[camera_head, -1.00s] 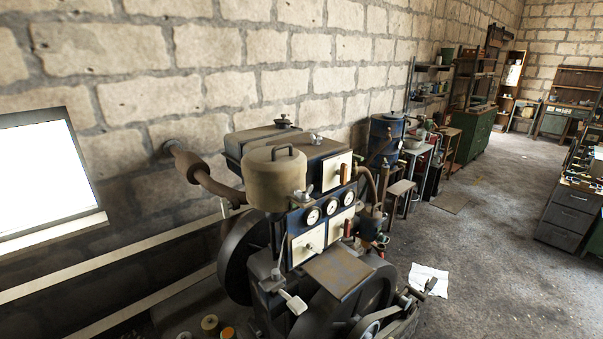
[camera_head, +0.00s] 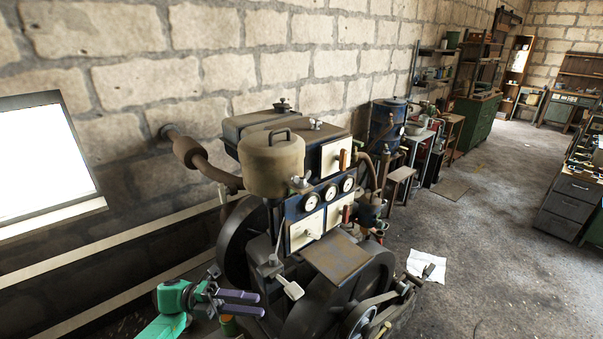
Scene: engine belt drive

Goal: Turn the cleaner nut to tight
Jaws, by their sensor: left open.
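The engine (camera_head: 345,205) stands in the middle, with a tan round can (camera_head: 271,168) with a top handle on its upper left. A small silver wing-shaped nut (camera_head: 300,182) shows at the can's lower right side. Another small silver one (camera_head: 316,124) sits on top of the dark box behind the can. I cannot tell which is the cleaner nut, or how tight either is. My left gripper (camera_head: 263,304), with purple fingers on a green wrist, is open and empty at lower left. It is low in front of the flywheel, well below the can. My right gripper is out of view.
A large dark flywheel (camera_head: 238,248) and a brown pipe with a bulge (camera_head: 190,153) lie on the engine's left. A rusty flat plate (camera_head: 338,258) juts out in front. White paper (camera_head: 426,265) lies on the floor. Open floor extends to the right.

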